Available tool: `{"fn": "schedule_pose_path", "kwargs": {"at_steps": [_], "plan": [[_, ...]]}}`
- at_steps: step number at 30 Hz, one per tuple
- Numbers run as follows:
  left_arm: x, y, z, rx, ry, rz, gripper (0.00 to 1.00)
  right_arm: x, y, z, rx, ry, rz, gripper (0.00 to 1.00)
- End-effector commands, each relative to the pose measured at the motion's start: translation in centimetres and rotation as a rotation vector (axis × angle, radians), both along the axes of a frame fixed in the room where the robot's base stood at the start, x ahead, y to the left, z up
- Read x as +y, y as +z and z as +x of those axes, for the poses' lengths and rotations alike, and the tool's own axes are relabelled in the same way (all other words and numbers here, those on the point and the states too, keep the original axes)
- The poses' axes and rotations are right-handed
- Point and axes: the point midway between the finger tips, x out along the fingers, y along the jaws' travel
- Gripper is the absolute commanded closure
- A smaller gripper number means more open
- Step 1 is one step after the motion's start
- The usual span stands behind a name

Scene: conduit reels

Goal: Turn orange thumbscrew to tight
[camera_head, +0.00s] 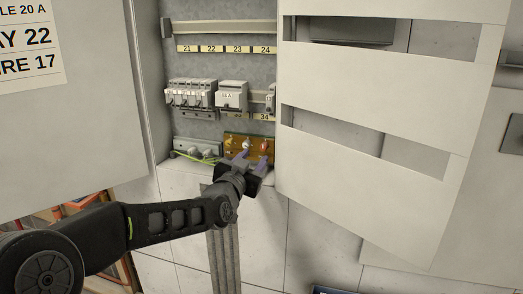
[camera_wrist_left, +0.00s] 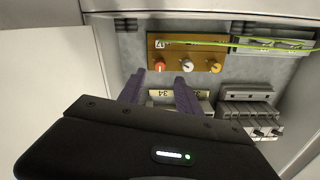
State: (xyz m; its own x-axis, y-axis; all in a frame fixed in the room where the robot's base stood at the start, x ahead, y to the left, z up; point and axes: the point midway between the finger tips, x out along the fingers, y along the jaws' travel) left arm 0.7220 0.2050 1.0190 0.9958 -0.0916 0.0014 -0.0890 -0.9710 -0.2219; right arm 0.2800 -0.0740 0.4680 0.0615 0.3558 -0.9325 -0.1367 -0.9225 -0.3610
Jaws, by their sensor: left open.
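The orange thumbscrew (camera_head: 265,146) is at the right end of a wooden-brown terminal board (camera_head: 234,154) low in the open cabinet. In the left wrist view the orange thumbscrew (camera_wrist_left: 160,66) is at the left end of the board (camera_wrist_left: 198,48), beside a white thumbscrew (camera_wrist_left: 187,66) and a yellow one (camera_wrist_left: 215,66). My left gripper (camera_wrist_left: 160,77) is open, with its two purple fingers apart and the orange thumbscrew seen between and just beyond their tips. It looks empty; contact cannot be told. In the head view the left gripper (camera_head: 254,159) is just below the board. My right gripper is not in view.
Circuit breakers (camera_head: 191,94) sit on a rail above the board. A grey terminal bar (camera_head: 197,148) with a green-yellow wire is left of it. A slotted white panel (camera_head: 375,95) stands close on the right, and a cabinet door (camera_head: 75,110) on the left.

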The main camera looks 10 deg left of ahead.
Motion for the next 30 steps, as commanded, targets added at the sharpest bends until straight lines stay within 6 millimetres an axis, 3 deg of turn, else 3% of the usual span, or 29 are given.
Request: {"fn": "schedule_pose_path", "kwargs": {"at_steps": [13,23,30], "plan": [[-0.6,0.0,6.1,0.001,-0.001,-0.001,0.59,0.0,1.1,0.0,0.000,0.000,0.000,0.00],[-0.6,-0.1,6.6,0.001,0.000,-0.001,0.59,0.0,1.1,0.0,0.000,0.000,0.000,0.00],[-0.6,-0.1,6.6,0.001,0.000,-0.001,0.78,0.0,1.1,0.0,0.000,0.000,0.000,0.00]]}}
